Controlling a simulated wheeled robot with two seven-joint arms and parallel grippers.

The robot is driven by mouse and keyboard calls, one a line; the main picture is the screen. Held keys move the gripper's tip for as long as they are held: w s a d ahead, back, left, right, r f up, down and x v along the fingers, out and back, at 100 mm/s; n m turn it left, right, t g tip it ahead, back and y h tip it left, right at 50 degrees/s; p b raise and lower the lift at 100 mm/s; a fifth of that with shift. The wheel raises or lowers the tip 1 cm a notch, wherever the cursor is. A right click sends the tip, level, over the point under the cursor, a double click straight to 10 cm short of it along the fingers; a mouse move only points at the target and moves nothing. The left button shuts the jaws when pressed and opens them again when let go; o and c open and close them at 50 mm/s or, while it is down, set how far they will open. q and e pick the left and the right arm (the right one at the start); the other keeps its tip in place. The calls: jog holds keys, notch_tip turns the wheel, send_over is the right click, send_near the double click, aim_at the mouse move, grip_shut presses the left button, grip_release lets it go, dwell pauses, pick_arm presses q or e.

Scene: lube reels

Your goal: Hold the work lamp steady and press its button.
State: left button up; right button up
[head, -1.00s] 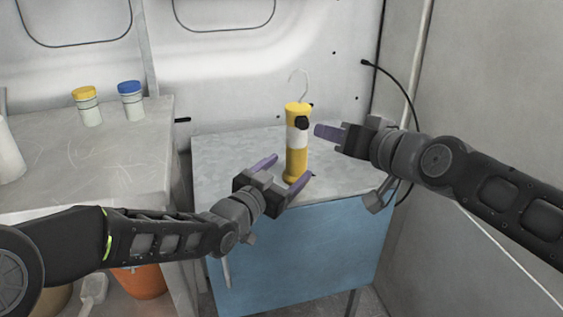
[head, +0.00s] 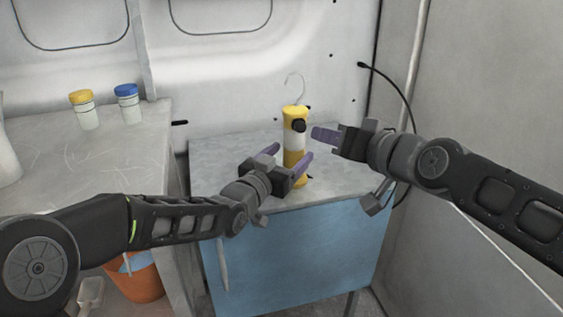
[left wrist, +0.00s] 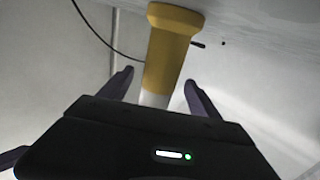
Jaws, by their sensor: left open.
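The work lamp (head: 293,141) stands upright on the grey-topped blue cabinet, yellow with a white band, a black button (head: 298,125) on its upper front and a wire hook on top. My left gripper (head: 290,158) is open, its purple fingers on either side of the lamp's lower half. In the left wrist view the lamp's yellow end (left wrist: 168,58) shows between the two fingertips (left wrist: 157,78), with gaps visible on both sides.
The blue cabinet (head: 300,250) has free top around the lamp. A worktable (head: 110,165) at left carries a yellow-lidded jar (head: 85,110) and a blue-lidded jar (head: 129,104). An orange bucket (head: 143,282) stands below. A black cable (head: 395,85) hangs behind my right arm.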

pick_arm(q)
jog(key=shift+x, duration=1.65)
grip_shut()
pick_arm(e)
jog(key=shift+c, duration=0.6)
grip_shut()
dwell(0.7)
